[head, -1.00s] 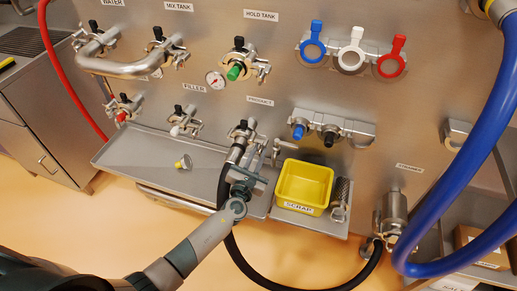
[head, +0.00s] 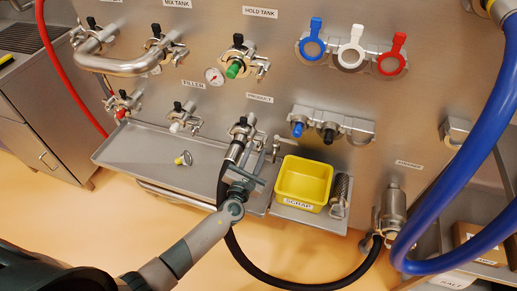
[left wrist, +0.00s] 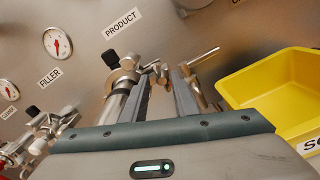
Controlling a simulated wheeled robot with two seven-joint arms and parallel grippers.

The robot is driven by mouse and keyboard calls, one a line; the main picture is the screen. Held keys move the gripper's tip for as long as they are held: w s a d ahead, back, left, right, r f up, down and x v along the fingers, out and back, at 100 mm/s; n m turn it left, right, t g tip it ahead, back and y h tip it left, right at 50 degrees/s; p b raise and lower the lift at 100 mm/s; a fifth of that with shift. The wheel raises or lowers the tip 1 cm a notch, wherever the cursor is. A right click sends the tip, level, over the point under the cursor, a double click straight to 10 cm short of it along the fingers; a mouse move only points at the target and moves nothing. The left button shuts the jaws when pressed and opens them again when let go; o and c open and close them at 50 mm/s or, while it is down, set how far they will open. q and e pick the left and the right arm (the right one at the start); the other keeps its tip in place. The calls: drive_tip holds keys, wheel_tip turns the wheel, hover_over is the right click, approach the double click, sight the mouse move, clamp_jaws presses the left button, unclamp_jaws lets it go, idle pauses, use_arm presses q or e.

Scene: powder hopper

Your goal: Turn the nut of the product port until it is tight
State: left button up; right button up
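The product port (head: 242,128) is on the steel panel under its PRODUCT label, with a black-topped clamp and a black hose hanging from it. In the left wrist view the port's clamp (left wrist: 122,78) is just left of my fingers. Its small nut (left wrist: 158,72) shows near the fingertips, roughly between them. My left gripper (head: 246,178) is below the port, in front of the hose. In the left wrist view its two fingers (left wrist: 164,85) stand apart with a gap between them. I cannot tell whether they touch the nut. My right gripper is not in view.
A yellow scrap bin (head: 304,183) stands right of the gripper on a small shelf. A metal T-shaped handle (left wrist: 203,58) is close to the right finger. A steel tray (head: 150,160) with a small fitting (head: 184,158) is at the left. A blue hose (head: 480,150) hangs at the right.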

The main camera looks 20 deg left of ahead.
use_arm(q)
drive_tip(key=s, duration=0.7)
drive_tip(key=shift+p, duration=0.35)
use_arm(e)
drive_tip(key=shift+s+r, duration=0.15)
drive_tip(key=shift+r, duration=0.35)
use_arm(q)
drive_tip(key=shift+s+d+f, duration=0.1)
drive_tip(key=shift+f, duration=0.05)
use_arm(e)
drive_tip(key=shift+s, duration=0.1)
